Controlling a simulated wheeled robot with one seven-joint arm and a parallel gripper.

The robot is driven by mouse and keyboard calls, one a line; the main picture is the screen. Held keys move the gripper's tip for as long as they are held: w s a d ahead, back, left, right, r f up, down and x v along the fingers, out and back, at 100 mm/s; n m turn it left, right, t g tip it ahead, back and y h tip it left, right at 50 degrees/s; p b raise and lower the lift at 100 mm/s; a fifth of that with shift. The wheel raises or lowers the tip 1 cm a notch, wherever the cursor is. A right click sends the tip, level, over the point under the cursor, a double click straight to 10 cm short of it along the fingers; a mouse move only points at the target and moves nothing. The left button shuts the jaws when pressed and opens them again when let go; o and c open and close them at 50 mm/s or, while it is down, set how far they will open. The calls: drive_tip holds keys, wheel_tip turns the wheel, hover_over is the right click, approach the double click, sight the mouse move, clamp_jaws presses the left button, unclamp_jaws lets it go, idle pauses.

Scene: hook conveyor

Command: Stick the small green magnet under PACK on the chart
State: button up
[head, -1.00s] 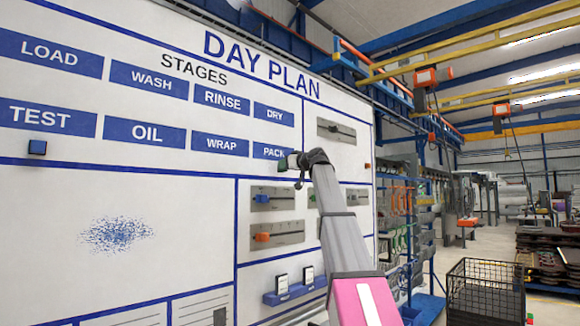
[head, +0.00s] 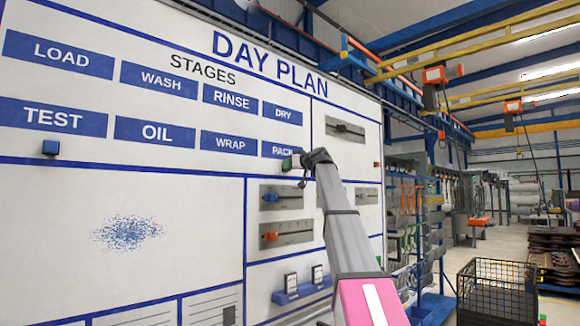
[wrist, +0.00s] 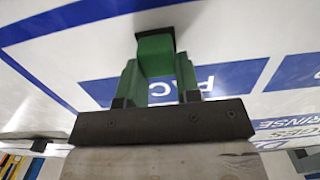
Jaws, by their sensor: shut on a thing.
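The chart is a white wall board (head: 190,190) headed DAY PLAN, with blue stage labels. The PACK label (head: 284,150) is at the right end of the lower row, and part of it shows in the wrist view (wrist: 228,76). My gripper (head: 291,163) is at the board just below PACK. In the wrist view its green fingers (wrist: 157,72) are shut on the small green magnet (wrist: 154,54). The magnet's dark far end faces the white strip between PACK and a blue line. Whether it touches the board I cannot tell.
A dark blue magnet (head: 50,147) sits under TEST. Grey slider plates, one with a blue knob (head: 270,197) and one with an orange knob (head: 270,236), are below my gripper. A blue ledge (head: 300,291) holds two cards. A black wire basket (head: 495,292) stands at right.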

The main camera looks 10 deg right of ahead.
drive_tip(key=shift+w+a, duration=0.1)
drive_tip(key=shift+w, duration=0.1)
idle(0.4)
drive_tip(key=o, duration=0.9)
